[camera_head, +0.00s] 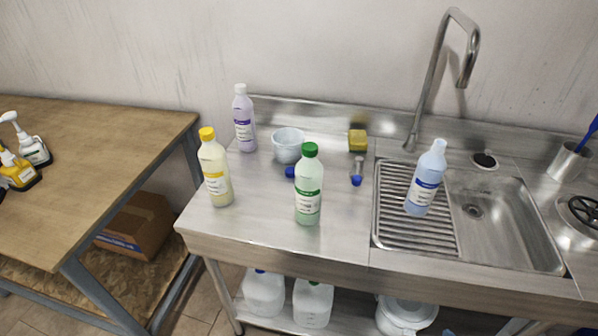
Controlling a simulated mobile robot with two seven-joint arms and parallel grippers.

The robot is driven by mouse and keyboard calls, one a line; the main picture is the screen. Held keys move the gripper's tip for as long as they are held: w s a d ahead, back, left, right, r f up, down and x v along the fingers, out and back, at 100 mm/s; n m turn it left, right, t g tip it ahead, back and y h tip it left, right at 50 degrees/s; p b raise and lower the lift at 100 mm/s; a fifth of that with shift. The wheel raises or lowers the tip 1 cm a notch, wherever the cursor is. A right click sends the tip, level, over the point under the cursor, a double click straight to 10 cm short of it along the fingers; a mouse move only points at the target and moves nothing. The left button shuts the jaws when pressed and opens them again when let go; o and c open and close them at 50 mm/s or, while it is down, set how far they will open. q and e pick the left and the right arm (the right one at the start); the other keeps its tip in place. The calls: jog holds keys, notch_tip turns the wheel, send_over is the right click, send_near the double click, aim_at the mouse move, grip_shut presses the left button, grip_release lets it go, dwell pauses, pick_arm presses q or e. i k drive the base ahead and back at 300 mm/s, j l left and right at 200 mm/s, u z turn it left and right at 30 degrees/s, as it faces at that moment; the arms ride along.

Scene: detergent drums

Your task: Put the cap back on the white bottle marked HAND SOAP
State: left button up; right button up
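No label is sharp enough to read, so I cannot tell which bottle is marked HAND SOAP. A lilac bottle (244,120) with a pale top stands at the back left of the steel counter. A light blue bottle (426,181) with a pale top stands on the ribbed drainboard. I cannot tell whether these two are capped. A yellow-capped bottle (214,170) and a green-capped bottle (308,188) stand nearer the front. A small blue cap-like piece (290,172) lies beside the white bowl. Neither of my grippers is in view.
The white bowl (288,146), a yellow sponge (357,141) and a small grey object with a blue end (357,173) are on the counter (262,215). The faucet (434,75) rises behind the sink (506,225). A wooden table (95,155) stands left, with a gap between.

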aim_at(432, 166)
jog(key=i+j+z, duration=0.1)
jog(key=j+z, duration=0.2)
jog(key=z, duration=0.2)
jog(key=j+z, duration=0.3)
jog(key=z, duration=0.15)
